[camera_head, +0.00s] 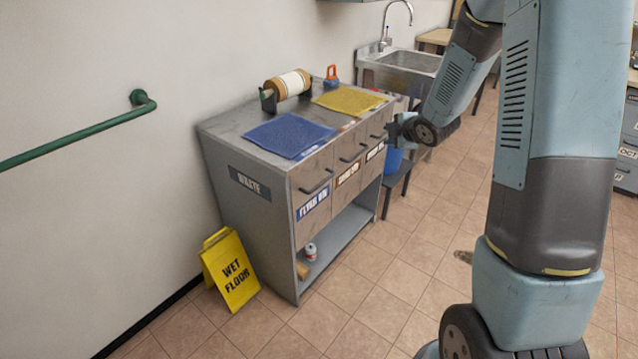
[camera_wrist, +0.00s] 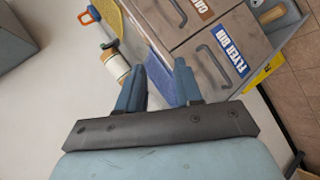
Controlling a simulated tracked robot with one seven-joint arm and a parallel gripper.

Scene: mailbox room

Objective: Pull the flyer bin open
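The flyer bin (camera_head: 312,198) is the left drawer of a grey cabinet, with a blue label and a dark bar handle (camera_head: 318,188). Its front looks flush with the others, so it appears closed. In the wrist view the flyer bin (camera_wrist: 236,42) and its handle (camera_wrist: 212,66) lie to the right of my fingers. My gripper (camera_head: 392,132) is at the cabinet's right end in the head view, by the right drawer and away from the flyer bin. In the wrist view my gripper (camera_wrist: 160,68) has its fingers apart with nothing between them.
A brown-labelled drawer (camera_head: 348,158) is beside the flyer bin. Blue mat (camera_head: 289,135), yellow mat (camera_head: 348,100) and paper roll (camera_head: 289,84) lie on top. A yellow wet floor sign (camera_head: 231,271) stands at the left.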

